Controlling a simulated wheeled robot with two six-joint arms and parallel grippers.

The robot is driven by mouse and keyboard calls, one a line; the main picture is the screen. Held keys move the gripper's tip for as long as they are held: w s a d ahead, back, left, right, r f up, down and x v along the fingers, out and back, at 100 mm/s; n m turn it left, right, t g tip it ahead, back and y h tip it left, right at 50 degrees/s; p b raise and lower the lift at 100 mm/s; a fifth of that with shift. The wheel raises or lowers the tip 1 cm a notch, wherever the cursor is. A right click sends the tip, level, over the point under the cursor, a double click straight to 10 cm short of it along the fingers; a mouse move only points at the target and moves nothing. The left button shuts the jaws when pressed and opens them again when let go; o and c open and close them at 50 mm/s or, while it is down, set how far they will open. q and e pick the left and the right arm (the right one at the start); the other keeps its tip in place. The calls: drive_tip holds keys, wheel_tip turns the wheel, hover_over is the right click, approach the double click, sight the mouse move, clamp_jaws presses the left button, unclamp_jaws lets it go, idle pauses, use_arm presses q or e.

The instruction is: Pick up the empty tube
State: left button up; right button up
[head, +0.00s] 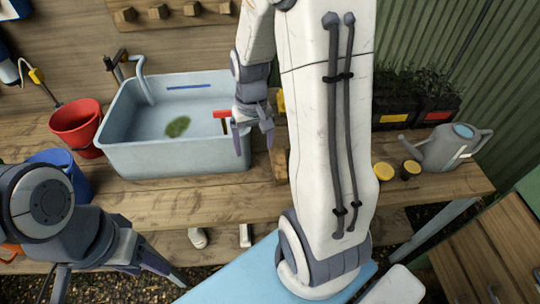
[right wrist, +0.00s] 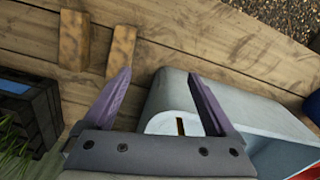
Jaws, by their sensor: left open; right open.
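I cannot make out a tube in either view; my right arm hides part of the bench in the head view. My right gripper (head: 253,140) is open and points down by the right end of the grey sink (head: 180,158). In the right wrist view the fingers of this gripper (right wrist: 158,74) are apart, with nothing seen held between them. The sink's pale rounded corner (right wrist: 172,92) shows behind and beside the right finger. My left gripper (head: 114,276) is open and empty at the lower left, in front of the bench edge.
Two wooden pieces (right wrist: 74,40) lie on the bench boards. A red pot (head: 77,125) and a blue pot (head: 68,165) stand left of the sink. At right are yellow-lidded jars (head: 383,172), a watering can (head: 447,150) and planted trays (head: 432,112).

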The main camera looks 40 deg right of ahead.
drive_tip(key=d+f, duration=0.1)
drive_tip(key=d, duration=0.1)
drive_tip(key=d+f+m, duration=0.1)
drive_tip(key=d, duration=0.2)
drive_tip(key=s+d+f+m, duration=0.1)
drive_tip(key=d, duration=0.2)
hover_over(279, 161)
drive_tip(key=shift+m, duration=0.3)
drive_tip(key=f, duration=0.4)
drive_tip(key=shift+s+d+f, duration=0.1)
drive_tip(key=shift+s+f, duration=0.1)
drive_tip(key=shift+s, duration=0.05)
drive_tip(key=shift+w+f, duration=0.2)
drive_tip(key=shift+f, duration=2.85)
drive_tip(key=c, duration=1.4)
drive_tip(key=shift+r, duration=0.15)
drive_tip(key=shift+r, duration=0.5)
wheel_tip(279, 161, up, 3)
drive_tip(key=shift+f, duration=0.15)
drive_tip(key=s+d+r, duration=0.1)
drive_tip(key=s+r, duration=0.1)
drive_tip(key=s, duration=0.1)
drive_tip(key=s+d+r, duration=0.1)
drive_tip(key=s+r, duration=0.1)
drive_tip(key=s, duration=0.2)
drive_tip(key=s+r, duration=0.3)
drive_tip(key=s, duration=0.1)
drive_tip(key=shift+s+d+b, duration=0.2)
drive_tip(key=shift+d+b, duration=0.1)
drive_tip(key=shift+d, duration=0.1)
